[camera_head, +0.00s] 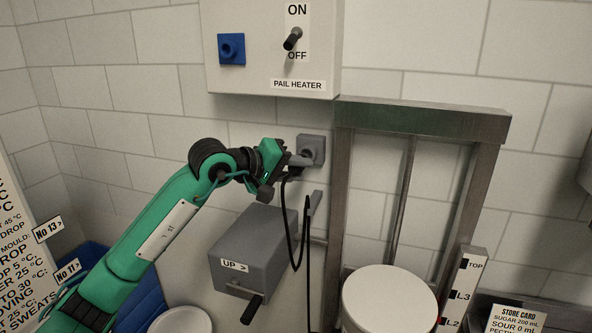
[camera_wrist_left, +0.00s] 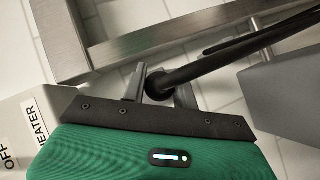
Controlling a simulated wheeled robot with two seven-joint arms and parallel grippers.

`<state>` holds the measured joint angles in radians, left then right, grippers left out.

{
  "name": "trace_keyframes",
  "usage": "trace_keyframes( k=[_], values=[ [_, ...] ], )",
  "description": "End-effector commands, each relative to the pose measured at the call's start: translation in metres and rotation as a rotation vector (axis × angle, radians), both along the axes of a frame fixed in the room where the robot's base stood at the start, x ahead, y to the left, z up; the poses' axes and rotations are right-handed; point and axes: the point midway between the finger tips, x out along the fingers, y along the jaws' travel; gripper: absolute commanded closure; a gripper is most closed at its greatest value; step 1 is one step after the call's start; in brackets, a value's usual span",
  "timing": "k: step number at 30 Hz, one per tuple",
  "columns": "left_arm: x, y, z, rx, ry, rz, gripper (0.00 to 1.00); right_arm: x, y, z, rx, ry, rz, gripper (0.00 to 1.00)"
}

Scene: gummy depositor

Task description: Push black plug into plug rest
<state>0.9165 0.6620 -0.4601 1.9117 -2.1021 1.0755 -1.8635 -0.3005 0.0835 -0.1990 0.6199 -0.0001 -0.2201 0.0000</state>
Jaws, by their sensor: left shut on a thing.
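The black plug (camera_wrist_left: 157,86) shows in the left wrist view between the two fingers of my left gripper (camera_wrist_left: 160,88), with its thick black cable running to the upper right. In the head view my left gripper (camera_head: 296,160) is shut on the plug, right in front of a grey square holder on the wall, which looks like the plug rest (camera_head: 317,146). The fingers hide most of the plug there, and I cannot tell whether it touches or enters the rest. The cable (camera_head: 306,235) hangs down from the gripper. My right gripper is not in view.
The pail heater box (camera_head: 262,72) with a blue socket (camera_head: 231,48) and a switch is above. A grey box marked UP (camera_head: 262,240) with a crank is below. A metal frame (camera_head: 343,190) stands close right, over a white-lidded pail (camera_head: 390,298).

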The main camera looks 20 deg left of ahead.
Motion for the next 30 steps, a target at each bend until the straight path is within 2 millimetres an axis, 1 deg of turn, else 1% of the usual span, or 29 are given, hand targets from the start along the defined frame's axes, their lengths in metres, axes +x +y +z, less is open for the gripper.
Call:
trace_keyframes(
  k=[11, 19, 26, 27, 29, 30],
  values=[
    [0.011, 0.000, 0.000, -0.001, 0.000, 0.000, 1.00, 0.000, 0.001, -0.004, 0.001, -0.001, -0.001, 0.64],
    [0.021, -0.001, 0.000, 0.000, 0.000, -0.001, 1.00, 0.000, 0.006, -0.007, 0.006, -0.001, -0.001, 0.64],
    [0.020, -0.001, 0.000, 0.000, 0.000, 0.000, 1.00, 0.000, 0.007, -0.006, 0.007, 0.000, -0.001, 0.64],
    [0.020, -0.001, 0.000, 0.000, 0.000, 0.000, 0.67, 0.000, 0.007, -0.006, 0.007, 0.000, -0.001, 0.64],
    [0.020, -0.001, 0.000, 0.000, 0.000, 0.000, 0.55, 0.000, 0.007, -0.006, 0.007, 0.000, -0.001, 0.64],
    [0.020, -0.001, 0.000, 0.000, 0.000, 0.000, 0.48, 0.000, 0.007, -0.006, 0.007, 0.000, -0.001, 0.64]
  ],
)
